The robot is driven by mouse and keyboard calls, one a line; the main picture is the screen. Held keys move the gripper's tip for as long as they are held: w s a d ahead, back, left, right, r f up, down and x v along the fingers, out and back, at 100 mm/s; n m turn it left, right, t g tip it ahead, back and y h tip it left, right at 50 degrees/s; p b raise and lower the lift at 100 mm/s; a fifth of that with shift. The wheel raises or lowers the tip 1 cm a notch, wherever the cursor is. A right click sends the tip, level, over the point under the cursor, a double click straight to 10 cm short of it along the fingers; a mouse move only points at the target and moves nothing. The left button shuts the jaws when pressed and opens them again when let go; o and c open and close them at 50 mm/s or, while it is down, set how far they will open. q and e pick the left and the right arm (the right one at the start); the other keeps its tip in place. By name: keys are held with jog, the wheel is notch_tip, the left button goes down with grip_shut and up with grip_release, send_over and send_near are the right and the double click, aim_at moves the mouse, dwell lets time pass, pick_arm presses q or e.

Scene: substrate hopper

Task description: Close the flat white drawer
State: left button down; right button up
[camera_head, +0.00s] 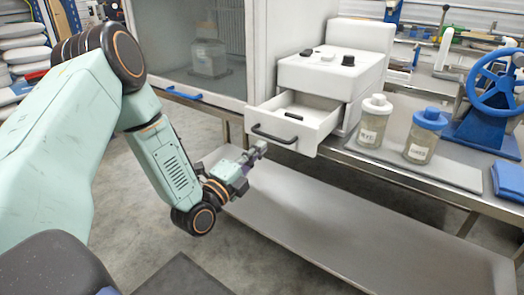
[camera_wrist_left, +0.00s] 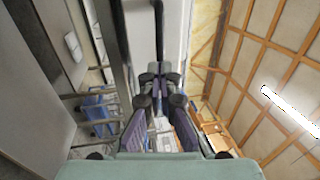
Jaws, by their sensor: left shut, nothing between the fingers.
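The flat white drawer (camera_head: 316,128) stands pulled out of the white bench unit (camera_head: 330,75) in the head view. A dark bar handle (camera_head: 274,134) runs across its front, and a small dark item (camera_head: 293,116) shows inside it. My left gripper (camera_head: 262,146) is shut and empty, just in front of and below the left part of the drawer front, close to the handle. I cannot tell whether it touches. In the left wrist view the closed fingers (camera_wrist_left: 160,68) point toward a pale upright surface with a dark bar beside it. My right gripper is not in view.
Two jars, one white-lidded (camera_head: 373,122) and one blue-lidded (camera_head: 425,137), stand on a grey tray right of the drawer. A blue handwheel device (camera_head: 490,95) stands further right. A glass-fronted cabinet (camera_head: 200,45) is at left. The lower shelf (camera_head: 350,215) is bare.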

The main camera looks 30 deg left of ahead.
pick_arm(q)
jog(key=shift+x, duration=1.15)
